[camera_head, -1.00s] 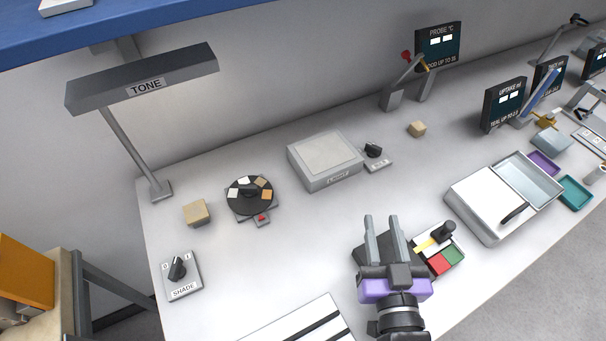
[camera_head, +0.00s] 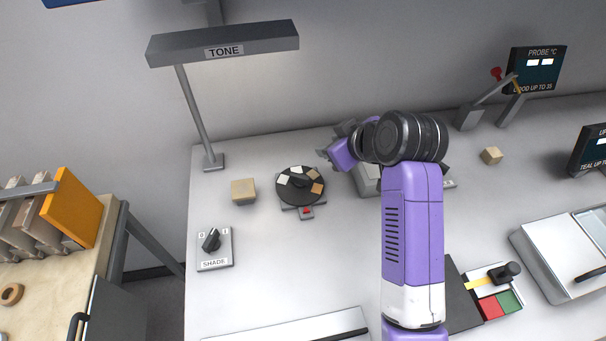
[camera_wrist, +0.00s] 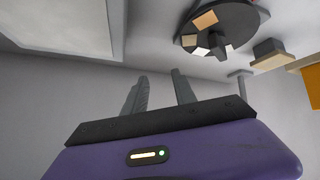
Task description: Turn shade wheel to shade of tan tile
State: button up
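The shade wheel (camera_head: 297,196) is a black disc with a dark central handle and white, cream, tan and orange swatches, lying on the bench. It also shows at the top of the wrist view (camera_wrist: 225,17). A tan square tile or block (camera_head: 243,189) lies to the left of the wheel; it shows in the wrist view (camera_wrist: 268,60) beside the wheel. My gripper (camera_head: 332,142) is above and to the right of the wheel, apart from it. In the wrist view its two fingers (camera_wrist: 158,88) are spread with nothing between them.
A SHADE switch plate (camera_head: 214,250) is at the front left, and a TONE lamp (camera_head: 222,45) stands behind. A red button (camera_head: 306,211) sits before the wheel. A grey box (camera_head: 367,183) is partly hidden behind my arm.

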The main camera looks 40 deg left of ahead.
aim_at(301, 176)
jog(key=s+r+n+g+h, duration=0.4)
jog(key=s+n+g, duration=0.1)
jog(key=s+n, duration=0.15)
jog(key=shift+m, duration=0.25)
jog(key=x, duration=0.7)
jog(key=shift+s+d+f, duration=0.2)
jog(key=shift+d+f, duration=0.05)
jog(key=shift+f, duration=0.25)
grip_shut()
